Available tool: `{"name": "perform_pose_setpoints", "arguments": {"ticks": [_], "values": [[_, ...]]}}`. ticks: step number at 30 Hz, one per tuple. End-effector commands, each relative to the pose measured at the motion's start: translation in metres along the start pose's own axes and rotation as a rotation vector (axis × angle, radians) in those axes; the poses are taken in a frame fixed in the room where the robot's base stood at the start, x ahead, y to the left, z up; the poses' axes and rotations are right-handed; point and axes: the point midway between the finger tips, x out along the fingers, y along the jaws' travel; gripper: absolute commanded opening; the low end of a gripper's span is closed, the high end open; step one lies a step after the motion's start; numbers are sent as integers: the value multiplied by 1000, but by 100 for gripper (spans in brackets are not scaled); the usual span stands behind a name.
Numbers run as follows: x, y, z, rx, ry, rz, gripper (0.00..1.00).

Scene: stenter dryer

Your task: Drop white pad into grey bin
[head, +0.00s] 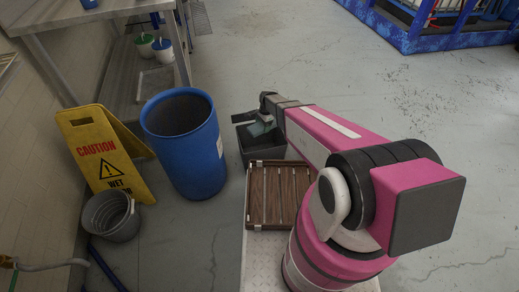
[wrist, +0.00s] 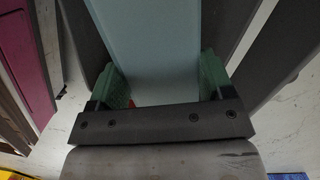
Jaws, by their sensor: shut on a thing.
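My gripper (head: 262,121) is at the far end of my pink arm, over a dark grey bin (head: 246,146). In the wrist view my gripper (wrist: 163,80) has green fingertips shut on the two sides of a flat, pale bluish-white pad (wrist: 155,45). A small part of the pad (head: 262,128) shows in the head view, above the bin's opening. Dark grey walls, which look like the bin's (wrist: 278,55), stand on both sides of the pad in the wrist view. The bin's floor is mostly hidden, and I cannot tell how deep the pad hangs.
A slatted wooden tray (head: 252,200) sits just nearer than the bin. A tall blue barrel (head: 195,150) stands to its left, with a yellow caution sign (head: 100,150) and a grey bucket (head: 112,222) beyond.

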Motion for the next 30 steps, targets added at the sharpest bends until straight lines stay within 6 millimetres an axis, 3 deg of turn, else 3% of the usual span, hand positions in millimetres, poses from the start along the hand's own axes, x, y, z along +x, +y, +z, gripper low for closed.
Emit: {"name": "perform_pose_setpoints", "arguments": {"ticks": [10,21,22,24,30], "values": [[37,-1,-6,-1,0,0,43],[43,0,-7,-1,0,-1,43],[43,0,-7,-1,0,-1,80],[43,0,-7,-1,0,-1,100],[43,0,-7,-1,0,0,100]]}}
